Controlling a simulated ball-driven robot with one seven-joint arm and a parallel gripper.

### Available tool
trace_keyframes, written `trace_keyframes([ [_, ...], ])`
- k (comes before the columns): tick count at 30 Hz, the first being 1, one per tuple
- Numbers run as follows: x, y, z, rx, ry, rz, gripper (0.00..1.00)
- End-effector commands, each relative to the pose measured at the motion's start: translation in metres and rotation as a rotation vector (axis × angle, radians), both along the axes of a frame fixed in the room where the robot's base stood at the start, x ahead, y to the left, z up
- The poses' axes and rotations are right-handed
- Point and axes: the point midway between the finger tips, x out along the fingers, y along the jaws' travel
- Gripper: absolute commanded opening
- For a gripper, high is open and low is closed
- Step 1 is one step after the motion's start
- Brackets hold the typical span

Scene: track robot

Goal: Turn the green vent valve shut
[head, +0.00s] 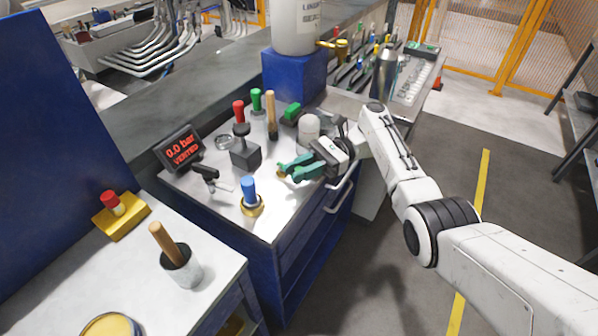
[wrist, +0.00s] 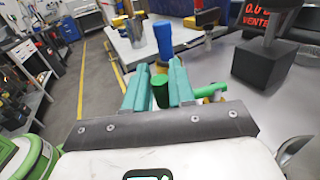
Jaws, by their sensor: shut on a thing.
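My gripper (head: 290,172) reaches in from the right, low over the blue cabinet's top. Its teal fingers also show in the wrist view (wrist: 160,78), shut on a green handle of the vent valve (wrist: 160,96). More green and some brass show to the right of the right finger. In the head view the fingers mostly hide the valve; only a little brass shows at their tips. The exact turn of the handle cannot be told. A display (head: 181,149) reads "0.0 bar VENTED".
A blue-handled part (head: 249,190) in a brass ring stands near the fingers. A cabinet rail (head: 341,194) runs along the front right.

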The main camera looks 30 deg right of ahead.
Motion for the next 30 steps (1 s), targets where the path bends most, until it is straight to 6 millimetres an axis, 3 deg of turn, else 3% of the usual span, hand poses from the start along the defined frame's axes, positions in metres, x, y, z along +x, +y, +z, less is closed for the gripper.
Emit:
trace_keyframes([
  [12,-0.0006,0.0006,-0.001,0.001,0.002,0.007,0.0],
  [13,-0.0006,0.0006,-0.001,0.001,0.002,0.007,0.26],
  [18,-0.0004,0.0005,-0.0008,0.001,0.001,0.006,0.42],
  [30,0.0008,-0.007,-0.0021,-0.001,0.0,0.006,0.42],
])
